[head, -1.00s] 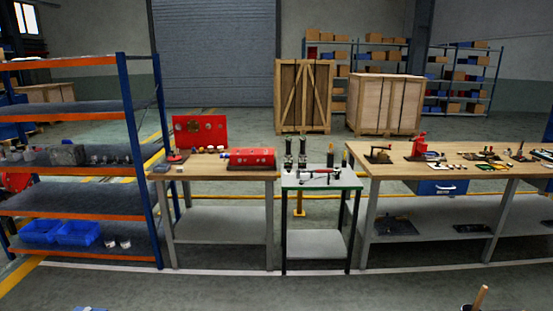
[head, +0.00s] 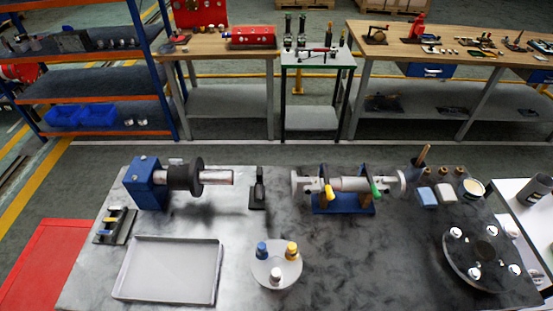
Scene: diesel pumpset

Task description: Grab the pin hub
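Two round things with upright pieces lie on the grey worktop (head: 225,225) in the head view, and I cannot tell for sure which is the pin hub. One is a large dark disc (head: 459,258) at the right, with several white-topped pieces around its rim and a dark centre. The other is a small light round plate (head: 262,279) at the front middle, bearing a blue, a yellow and a white-topped peg. A blue block (head: 146,185) at the left carries a shaft with a dark flange (head: 196,176). Neither of my grippers shows.
An empty shallow tray (head: 168,268) lies front left. A blue stand (head: 343,206) with a silver shaft assembly and yellow and green handles stands at the middle right. A small black stand (head: 258,190) is between. Cups and a light-blue block (head: 426,197) crowd the back right.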

